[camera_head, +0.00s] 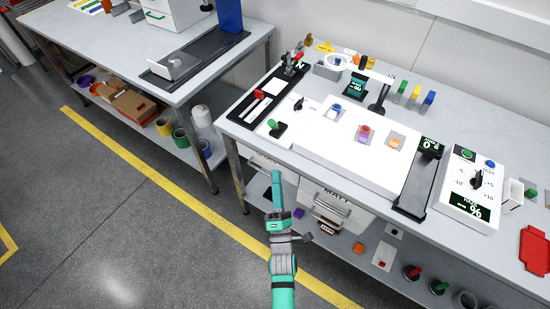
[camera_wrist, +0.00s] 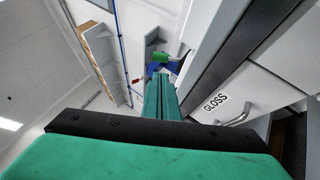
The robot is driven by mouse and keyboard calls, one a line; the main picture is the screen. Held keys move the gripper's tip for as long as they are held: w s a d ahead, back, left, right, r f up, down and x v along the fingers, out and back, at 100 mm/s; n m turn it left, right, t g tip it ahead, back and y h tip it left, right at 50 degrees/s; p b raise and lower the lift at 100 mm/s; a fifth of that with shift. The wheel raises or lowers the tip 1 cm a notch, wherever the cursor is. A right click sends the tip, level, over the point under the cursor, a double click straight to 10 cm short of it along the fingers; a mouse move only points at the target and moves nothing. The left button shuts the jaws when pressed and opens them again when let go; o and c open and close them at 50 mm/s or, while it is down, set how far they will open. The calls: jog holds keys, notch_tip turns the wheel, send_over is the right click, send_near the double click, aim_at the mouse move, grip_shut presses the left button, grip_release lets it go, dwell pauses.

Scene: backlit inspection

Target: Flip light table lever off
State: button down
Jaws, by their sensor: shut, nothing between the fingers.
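The light table (camera_head: 335,150) is a bright white panel on the right-hand bench, with several small coloured pieces on it. At its left end stand a lever with a green handle (camera_head: 278,127) and a small black lever or knob (camera_head: 299,103). I cannot tell for certain which one is the light table lever. My gripper (camera_head: 277,176) is shut and empty. It points up in front of the bench's front edge, below the green handle and apart from it. In the wrist view its fingers (camera_wrist: 162,92) lie together beside the bench front.
Drawers with metal handles hang under the bench; a GLOSS drawer (camera_wrist: 240,98) is close on the right in the wrist view. A black tray with a red-handled switch (camera_head: 259,95) lies left of the levers. A second bench (camera_head: 110,60) stands left; floor between is clear.

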aim_at(272, 128)
jog(key=x, duration=1.3)
jog(key=shift+w+d, duration=0.1)
jog(key=shift+w, duration=0.05)
